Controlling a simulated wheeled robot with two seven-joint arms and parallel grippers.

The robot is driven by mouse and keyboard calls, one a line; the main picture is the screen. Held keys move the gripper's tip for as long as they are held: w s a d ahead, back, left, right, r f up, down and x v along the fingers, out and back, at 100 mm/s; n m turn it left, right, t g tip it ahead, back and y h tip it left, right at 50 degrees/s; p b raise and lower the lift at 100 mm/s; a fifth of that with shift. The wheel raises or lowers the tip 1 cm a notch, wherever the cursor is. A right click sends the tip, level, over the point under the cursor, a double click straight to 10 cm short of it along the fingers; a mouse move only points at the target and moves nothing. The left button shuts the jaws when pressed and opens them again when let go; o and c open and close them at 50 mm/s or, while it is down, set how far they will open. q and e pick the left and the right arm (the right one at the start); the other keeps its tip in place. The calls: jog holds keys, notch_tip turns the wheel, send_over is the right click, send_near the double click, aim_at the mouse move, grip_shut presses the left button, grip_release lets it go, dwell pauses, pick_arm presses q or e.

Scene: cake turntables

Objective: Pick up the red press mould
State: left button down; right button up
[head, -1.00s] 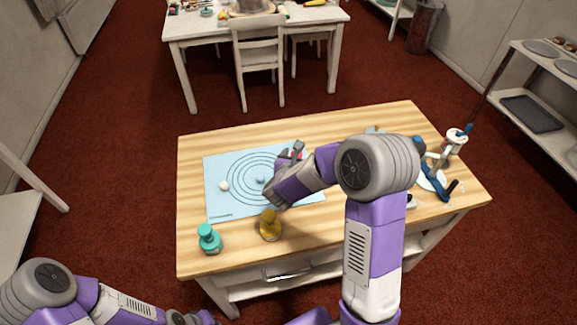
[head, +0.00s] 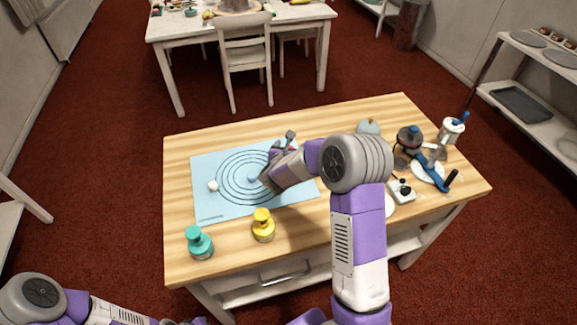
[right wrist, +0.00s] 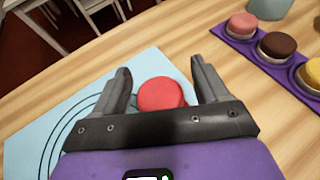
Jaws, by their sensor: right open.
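The red press mould (right wrist: 160,94) shows in the right wrist view as a round red top between my right gripper's two fingers. My right gripper (right wrist: 161,68) is open, with a gap on both sides of the mould, clearest on the right. In the head view my right gripper (head: 280,148) is over the right part of the blue mat (head: 207,180), and the mould is mostly hidden behind it. The mould's lower part is hidden in the wrist view. My left arm shows at the lower left of the head view, with its gripper out of frame.
A purple tray (right wrist: 238,44) holds pink, brown and yellow round pieces. Several tools crowd the table's right end.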

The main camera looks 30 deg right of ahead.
grip_shut()
dwell(0.4)
